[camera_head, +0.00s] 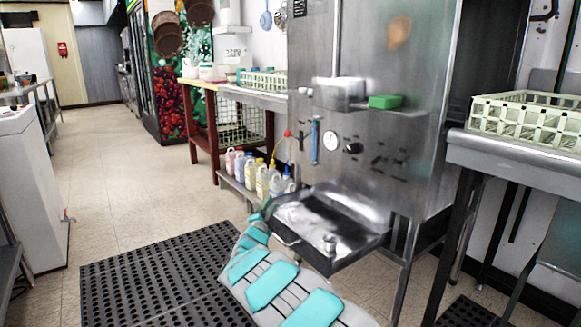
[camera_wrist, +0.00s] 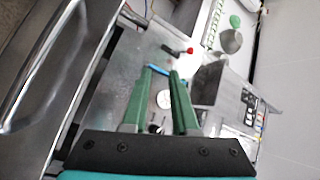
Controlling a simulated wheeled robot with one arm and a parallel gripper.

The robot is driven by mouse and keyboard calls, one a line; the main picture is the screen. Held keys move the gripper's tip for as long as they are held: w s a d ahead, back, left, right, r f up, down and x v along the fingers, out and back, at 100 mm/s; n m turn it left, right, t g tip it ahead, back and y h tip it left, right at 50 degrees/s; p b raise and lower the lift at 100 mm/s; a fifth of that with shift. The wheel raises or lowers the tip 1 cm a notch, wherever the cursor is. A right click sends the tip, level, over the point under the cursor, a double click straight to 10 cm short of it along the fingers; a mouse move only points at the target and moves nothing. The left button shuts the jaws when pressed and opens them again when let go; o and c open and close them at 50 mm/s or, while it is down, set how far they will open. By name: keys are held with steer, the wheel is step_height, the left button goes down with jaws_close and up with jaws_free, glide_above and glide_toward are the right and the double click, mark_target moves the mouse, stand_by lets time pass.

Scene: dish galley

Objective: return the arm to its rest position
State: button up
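My arm (camera_head: 270,280), white with teal panels, reaches up from the bottom of the head view. It ends beside the left edge of the steel drip tray on the dish machine. In the wrist view my gripper (camera_wrist: 161,71) has two green fingers with a gap between them. Nothing is held in the gap. The machine's steel front and a round gauge (camera_wrist: 164,99) show beyond the fingers. In the head view the fingers are too small to make out clearly.
The steel dish machine (camera_head: 368,170) stands close to my arm, with its drip tray (camera_head: 350,240) jutting out. Several bottles (camera_head: 262,180) stand on a low shelf behind. A rack (camera_head: 530,120) sits on the right counter. Floor around the black mat (camera_head: 150,280) is clear.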

steer(key=s+d+r+n+g+y, duration=0.35)
steer(key=d+r+n, duration=0.25)
steer(key=d, duration=0.2)
steer(key=s+d+n+g, duration=0.35)
steer(key=s+d, duration=0.25)
steer(key=s, duration=0.6)
steer(key=s+d+f+n+g, duration=0.1)
steer(key=s+g, duration=0.3)
steer(key=s, duration=1.3)
steer(key=s+d+f+n+g+p, duration=0.1)
steer(key=s+d+f+g, duration=0.3)
steer(key=s, duration=1.4)
steer(key=s+d+f+n+g, duration=0.2)
steer(key=s+g, duration=0.3)
steer(key=s, duration=1.3)
steer(key=shift+d+f+n+g, duration=0.2)
steer(key=shift+d+n+g, duration=0.2)
steer(key=shift+d+n, duration=0.3)
